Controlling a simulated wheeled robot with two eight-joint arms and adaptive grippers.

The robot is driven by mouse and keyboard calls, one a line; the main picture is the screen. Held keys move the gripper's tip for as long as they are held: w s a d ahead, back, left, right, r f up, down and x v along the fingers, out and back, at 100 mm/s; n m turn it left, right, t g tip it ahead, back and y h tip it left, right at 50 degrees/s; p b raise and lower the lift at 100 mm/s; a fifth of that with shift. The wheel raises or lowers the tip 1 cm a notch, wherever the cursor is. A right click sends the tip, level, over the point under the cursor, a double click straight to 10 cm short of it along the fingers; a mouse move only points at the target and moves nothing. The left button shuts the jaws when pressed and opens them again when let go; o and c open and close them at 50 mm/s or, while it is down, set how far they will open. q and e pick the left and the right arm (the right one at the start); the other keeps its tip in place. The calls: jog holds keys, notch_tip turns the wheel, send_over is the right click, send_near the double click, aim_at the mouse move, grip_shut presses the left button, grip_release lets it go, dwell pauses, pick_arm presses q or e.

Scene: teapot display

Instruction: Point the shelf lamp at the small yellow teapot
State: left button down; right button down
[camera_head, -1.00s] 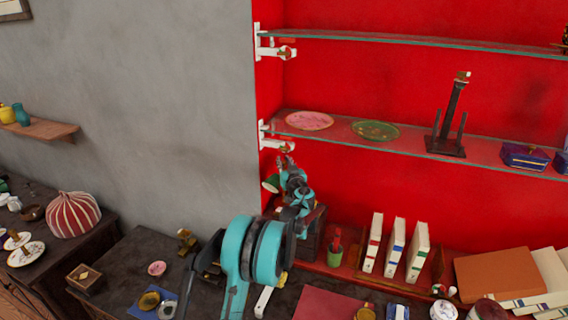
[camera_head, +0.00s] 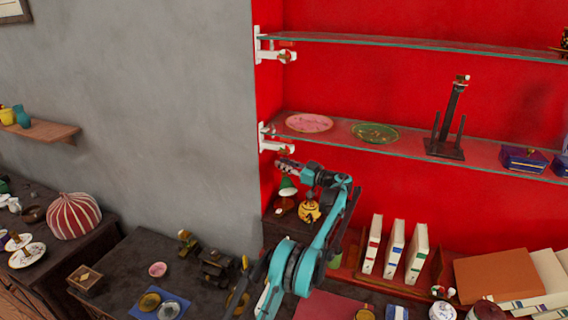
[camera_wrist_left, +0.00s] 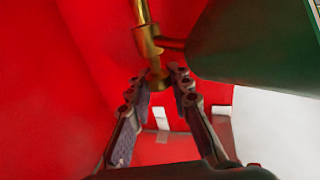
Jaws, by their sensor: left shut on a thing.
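The lamp has a green shade (camera_head: 287,187) and stands in the corner at the left end of the red alcove. In the left wrist view the shade (camera_wrist_left: 262,45) fills the upper right, joined to a brass stem (camera_wrist_left: 146,38). My left gripper (camera_head: 285,164) is just above the shade. In the left wrist view its fingers (camera_wrist_left: 165,82) are shut on the lamp's brass part. The small yellow teapot (camera_head: 309,211), with dark markings, sits just right of and below the shade, partly beside my arm. My right gripper is not in view.
A glass shelf (camera_head: 410,148) with a pink plate (camera_head: 309,123) and a green plate (camera_head: 375,133) is above the lamp. Upright books (camera_head: 396,248) stand to the right. The dark table (camera_head: 125,255) holds several small items.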

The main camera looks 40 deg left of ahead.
pick_arm(q)
jog(key=shift+n+g, duration=0.3)
jog(key=shift+g, duration=0.2)
jog(key=c, duration=1.3)
grip_release()
jog(key=shift+c, duration=0.2)
jog(key=d, duration=1.2)
jog(key=shift+w, duration=0.2)
